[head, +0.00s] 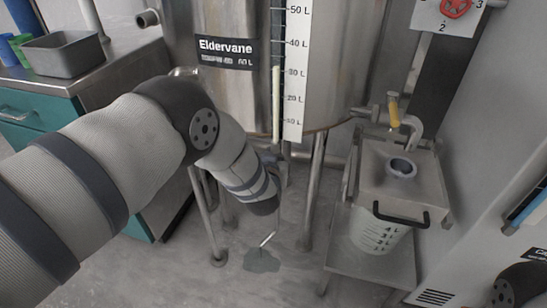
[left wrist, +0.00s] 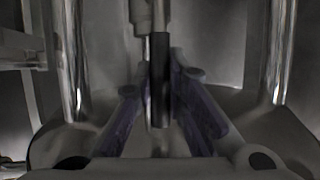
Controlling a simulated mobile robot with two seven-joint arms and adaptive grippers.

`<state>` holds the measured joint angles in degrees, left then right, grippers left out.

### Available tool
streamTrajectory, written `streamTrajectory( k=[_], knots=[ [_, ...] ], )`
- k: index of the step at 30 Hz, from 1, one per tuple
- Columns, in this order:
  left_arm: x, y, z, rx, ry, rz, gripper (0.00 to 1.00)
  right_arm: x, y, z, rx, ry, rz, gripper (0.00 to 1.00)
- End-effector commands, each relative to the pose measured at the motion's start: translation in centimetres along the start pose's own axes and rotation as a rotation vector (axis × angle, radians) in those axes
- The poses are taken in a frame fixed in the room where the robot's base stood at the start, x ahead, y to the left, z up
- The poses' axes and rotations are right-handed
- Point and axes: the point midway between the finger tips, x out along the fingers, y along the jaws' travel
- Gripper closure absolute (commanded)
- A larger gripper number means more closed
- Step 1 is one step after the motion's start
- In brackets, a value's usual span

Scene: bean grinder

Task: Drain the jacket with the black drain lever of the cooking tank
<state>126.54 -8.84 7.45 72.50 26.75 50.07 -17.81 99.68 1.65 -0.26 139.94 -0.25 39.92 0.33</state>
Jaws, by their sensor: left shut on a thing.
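The cooking tank (head: 225,90) is a large steel vessel labelled Eldervane, standing on steel legs. My left arm comes in from the left and reaches low under the tank's front, where its hand is mostly hidden by my own wrist. In the left wrist view, the black drain lever (left wrist: 159,80) hangs upright from a metal fitting (left wrist: 158,18). My left gripper (left wrist: 172,95) is shut on it, one finger on each side. My right gripper is not in view.
A grey puddle (head: 262,262) lies on the floor below the tank, with a short pale streak (head: 267,240) above it. A grey tray (head: 64,54) sits on the left counter.

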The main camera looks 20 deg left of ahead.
Motion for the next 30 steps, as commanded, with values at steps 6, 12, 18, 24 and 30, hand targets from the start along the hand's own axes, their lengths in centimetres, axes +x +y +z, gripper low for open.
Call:
streamTrajectory(
  k=[6,12,18,24,30],
  knots=[
    [0.0,0.2,0.0,0.006,0.001,0.004,1.0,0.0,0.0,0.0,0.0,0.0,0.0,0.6],
    [0.0,0.2,0.1,0.005,0.0,0.004,0.72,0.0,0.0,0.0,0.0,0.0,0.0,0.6],
    [0.0,0.1,0.1,0.004,0.0,0.002,0.66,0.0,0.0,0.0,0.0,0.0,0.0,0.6],
    [-0.6,0.1,0.1,0.004,-0.001,0.002,0.66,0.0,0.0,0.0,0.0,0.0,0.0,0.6],
    [-5.0,0.1,0.1,0.007,-0.003,0.004,0.66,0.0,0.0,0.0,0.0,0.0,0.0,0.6]
  ],
)
